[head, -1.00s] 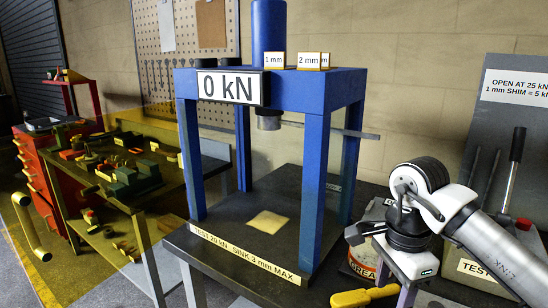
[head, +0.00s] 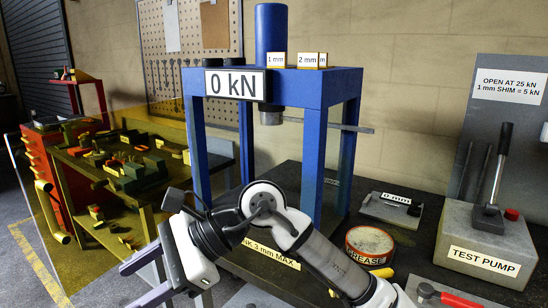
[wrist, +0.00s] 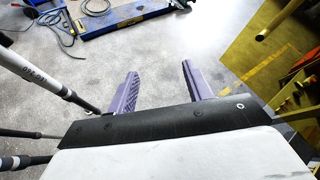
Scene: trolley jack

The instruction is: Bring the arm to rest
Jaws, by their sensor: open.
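My arm (head: 320,262) reaches from the lower right across the front of the blue press (head: 310,92) in the head view. My gripper (head: 128,286) is at the lower left of that view, pointing left, in front of the press and clear of it. In the wrist view my gripper (wrist: 160,75) has its two purple fingers wide apart with nothing between them. Grey floor shows beyond the fingertips. My arm hides the press's front base and part of its label.
A cluttered workbench (head: 140,212) stands left of the press. On the right are a test pump (head: 485,240), a grease tin (head: 369,245) and a "0 mm" plate (head: 391,208). The wrist view shows a blue object (wrist: 125,17) on the floor and open floor around it.

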